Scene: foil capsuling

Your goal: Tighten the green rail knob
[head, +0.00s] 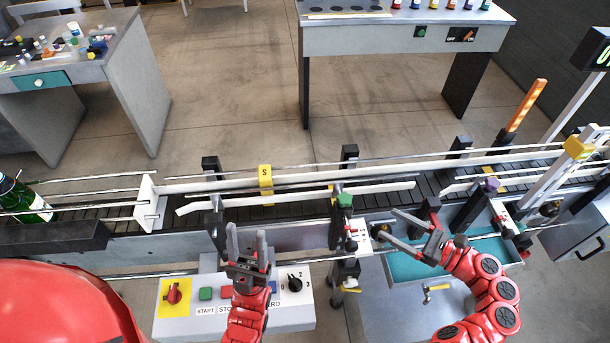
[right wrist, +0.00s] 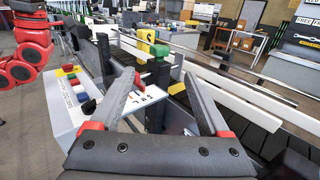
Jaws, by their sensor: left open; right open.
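The green rail knob (head: 344,200) sits on top of a dark post at the front side of the conveyor, near the middle of the head view. In the right wrist view the green knob (right wrist: 158,51) stands upright beyond the open fingers, between their tips in the picture. My right gripper (head: 394,226) is open and empty, to the right of the knob and apart from it; its fingers also frame the right wrist view (right wrist: 165,92). My left gripper (head: 246,238) is open and empty over the control box, left of the knob.
The control box (head: 180,325) with a red switch, buttons and a dial stands in front of the conveyor. A yellow clip (head: 265,184) sits on the guide rail. A green bottle (head: 22,199) stands at the left.

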